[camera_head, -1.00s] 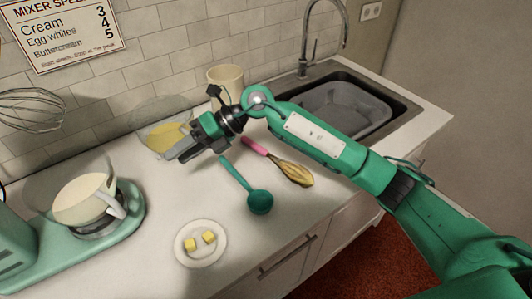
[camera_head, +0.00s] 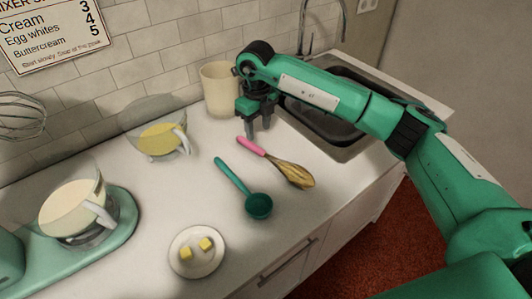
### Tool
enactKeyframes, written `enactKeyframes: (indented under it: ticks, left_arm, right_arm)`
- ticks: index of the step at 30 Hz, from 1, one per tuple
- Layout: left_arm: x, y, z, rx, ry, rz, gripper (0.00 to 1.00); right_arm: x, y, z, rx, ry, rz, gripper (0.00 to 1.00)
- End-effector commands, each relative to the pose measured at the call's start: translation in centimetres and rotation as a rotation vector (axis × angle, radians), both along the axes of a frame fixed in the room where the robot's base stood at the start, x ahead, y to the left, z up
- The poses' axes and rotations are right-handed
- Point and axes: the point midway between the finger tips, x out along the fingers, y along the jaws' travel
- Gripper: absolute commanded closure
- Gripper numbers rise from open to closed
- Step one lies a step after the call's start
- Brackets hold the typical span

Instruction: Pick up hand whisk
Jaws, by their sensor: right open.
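The hand whisk (camera_head: 290,172) lies flat on the white counter. It has a pink handle (camera_head: 251,146) at the far left end and golden wires at the near right end. My right gripper (camera_head: 259,131) is open and empty, with its fingers pointing down just above and behind the pink handle. I cannot tell the exact gap between the fingertips and the handle. My left gripper is not in view.
A teal ladle (camera_head: 258,206) lies just left of the whisk. A plate (camera_head: 180,268) with yellow cubes, a jug of yellow liquid (camera_head: 160,140) and a mixer base (camera_head: 118,232) with a bowl stand further left. A cream canister (camera_head: 219,92) stands behind my gripper, and the sink (camera_head: 345,150) is at right.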

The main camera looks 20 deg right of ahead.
Motion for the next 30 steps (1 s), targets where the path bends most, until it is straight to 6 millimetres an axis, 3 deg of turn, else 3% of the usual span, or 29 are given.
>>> enactKeyframes:
  ticks: [8,17,25,26,30]
  left_arm:
    - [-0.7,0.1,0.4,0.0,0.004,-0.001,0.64]
    - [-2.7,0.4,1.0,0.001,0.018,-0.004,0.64]
    - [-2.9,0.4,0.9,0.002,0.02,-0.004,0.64]
    - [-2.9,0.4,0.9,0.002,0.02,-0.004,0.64]
    - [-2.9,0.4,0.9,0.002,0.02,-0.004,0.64]
  right_arm:
    - [-0.1,0.3,-2.1,0.001,0.002,0.001,0.54]
    - [-0.1,1.0,-6.2,0.002,0.003,0.001,0.54]
    - [0.0,1.0,-6.7,0.002,-0.001,0.001,0.54]
    - [0.0,1.0,-6.7,0.002,-0.001,0.001,0.56]
    - [0.0,1.0,-6.7,0.003,-0.001,0.001,0.83]
